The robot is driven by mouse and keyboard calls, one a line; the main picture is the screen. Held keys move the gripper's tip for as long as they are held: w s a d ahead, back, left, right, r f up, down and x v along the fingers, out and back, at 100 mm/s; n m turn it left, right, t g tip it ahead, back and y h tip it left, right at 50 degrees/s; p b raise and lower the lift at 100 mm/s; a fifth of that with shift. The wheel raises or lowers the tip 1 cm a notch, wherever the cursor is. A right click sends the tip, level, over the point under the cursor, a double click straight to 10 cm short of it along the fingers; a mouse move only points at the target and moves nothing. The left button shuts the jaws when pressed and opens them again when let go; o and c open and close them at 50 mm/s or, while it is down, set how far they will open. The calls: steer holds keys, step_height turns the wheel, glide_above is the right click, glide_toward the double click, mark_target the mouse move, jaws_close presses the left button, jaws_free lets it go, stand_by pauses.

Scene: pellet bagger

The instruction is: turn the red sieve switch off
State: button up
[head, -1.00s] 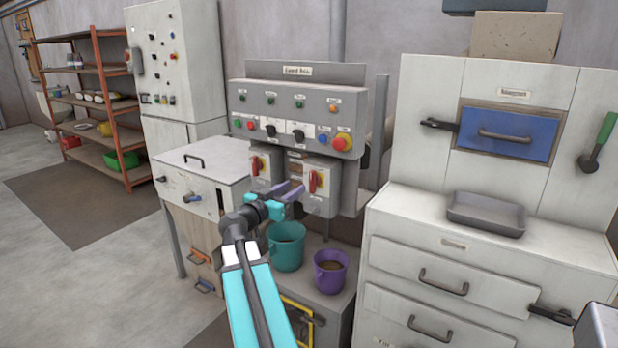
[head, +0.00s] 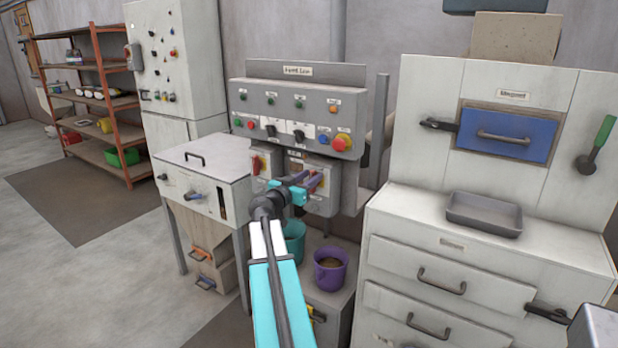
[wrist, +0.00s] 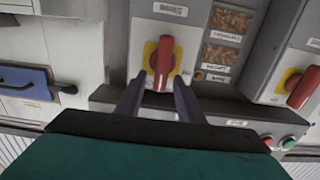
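Two red rotary switches on yellow plates are mounted on grey boxes below the control panel. In the wrist view, one red switch (wrist: 162,62) is in the middle, its handle nearly upright in the picture. The other red switch (wrist: 303,88) is at the right edge, its handle tilted. The labels are too blurred to tell which is the sieve switch. My gripper (wrist: 158,88) is open, with its fingers on either side of the middle handle's lower end; contact cannot be told. In the head view, my gripper (head: 305,181) covers most of the right switch; the left switch (head: 257,164) is partly visible.
The panel (head: 290,118) above carries several buttons, knobs and a red emergency stop (head: 342,143). A teal bucket (head: 295,240) and a purple bucket (head: 331,270) stand below. A white cabinet (head: 480,255) with a grey tray (head: 484,215) is at the right.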

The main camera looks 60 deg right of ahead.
jaws_close()
steer(key=shift+w+f+n+b, duration=0.1)
steer(key=shift+f+n+b, duration=0.2)
steer(key=shift+b, duration=0.3)
steer(key=n+b, duration=0.1)
steer(key=n, duration=0.4)
steer(key=w+f+n+b, duration=0.1)
steer(key=n+b, duration=0.1)
steer(key=n, duration=0.4)
steer(key=w+f+n+b, duration=0.1)
steer(key=n, duration=0.5)
steer(key=shift+w+f+b, duration=0.1)
steer(key=shift+f+b, duration=0.15)
steer(key=shift+b, duration=0.05)
stand_by(0.4)
